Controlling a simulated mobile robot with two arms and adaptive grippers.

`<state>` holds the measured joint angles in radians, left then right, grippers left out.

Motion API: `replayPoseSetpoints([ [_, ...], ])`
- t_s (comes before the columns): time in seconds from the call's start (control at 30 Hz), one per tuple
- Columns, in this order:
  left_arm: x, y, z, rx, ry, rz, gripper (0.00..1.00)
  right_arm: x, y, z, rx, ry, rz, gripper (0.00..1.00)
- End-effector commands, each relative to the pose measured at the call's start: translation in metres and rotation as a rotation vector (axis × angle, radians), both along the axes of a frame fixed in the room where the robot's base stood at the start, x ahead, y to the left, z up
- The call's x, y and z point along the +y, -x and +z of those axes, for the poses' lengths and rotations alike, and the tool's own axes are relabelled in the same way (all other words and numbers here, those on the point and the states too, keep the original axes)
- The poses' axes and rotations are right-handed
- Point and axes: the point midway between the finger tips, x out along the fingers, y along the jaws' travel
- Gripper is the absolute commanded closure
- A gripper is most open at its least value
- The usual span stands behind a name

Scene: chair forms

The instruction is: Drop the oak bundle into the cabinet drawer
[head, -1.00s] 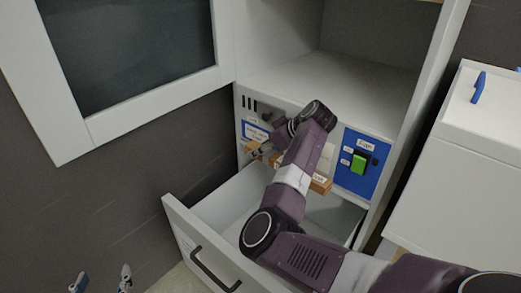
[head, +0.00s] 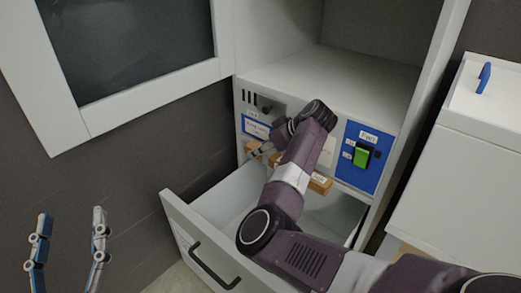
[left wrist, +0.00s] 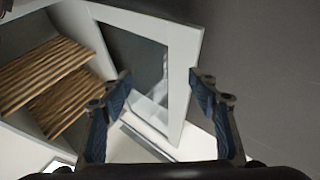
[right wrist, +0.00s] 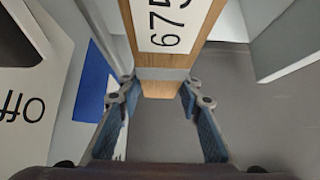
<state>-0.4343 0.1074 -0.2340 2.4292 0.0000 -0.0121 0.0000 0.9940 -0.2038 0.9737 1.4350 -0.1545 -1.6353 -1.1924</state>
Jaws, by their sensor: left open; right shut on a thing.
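The oak bundle (head: 319,184) is a light wooden block-like piece with a white label, partly hidden behind my right arm. My right gripper (head: 264,152) is shut on it and holds it above the open cabinet drawer (head: 232,200). In the right wrist view the bundle (right wrist: 168,62) sits between the fingers of the right gripper (right wrist: 158,98), with a grey band and a label showing digits. The drawer is white with a dark handle, pulled out; its visible inside looks empty. My left gripper (head: 68,240) is open and empty, left of the drawer; its fingers show in the left wrist view (left wrist: 160,88).
A blue switch panel (head: 365,160) with a green rocker is on the cabinet front, right of my right arm. A glazed cabinet door (head: 135,105) stands open at upper left. A white box with a blue handle (head: 484,77) is at right. An empty shelf is above.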

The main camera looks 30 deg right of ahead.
Motion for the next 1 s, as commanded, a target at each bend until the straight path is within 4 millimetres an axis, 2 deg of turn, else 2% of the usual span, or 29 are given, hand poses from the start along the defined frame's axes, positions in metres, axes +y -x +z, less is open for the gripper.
replayPoseSetpoints([
  [0.3,0.0,0.012,0.024,-0.122,0.035,-0.007,0.45,0.0,0.0,-0.003,-0.002,0.001,0.0,1.0],
  [0.63,0.0,0.014,0.027,-0.135,0.038,-0.007,0.45,0.0,0.0,-0.003,-0.002,0.001,0.0,1.0],
  [0.67,0.0,0.014,0.027,-0.134,0.038,-0.007,0.45,0.0,0.0,-0.003,-0.002,0.001,0.0,0.66],
  [0.83,0.0,0.014,0.027,-0.134,0.038,-0.007,0.45,0.0,0.0,-0.003,-0.002,0.001,0.0,0.47],
  [1.0,0.0,0.014,0.026,-0.133,0.037,-0.007,0.45,0.0,0.0,-0.004,-0.001,0.0,0.0,0.47],
])
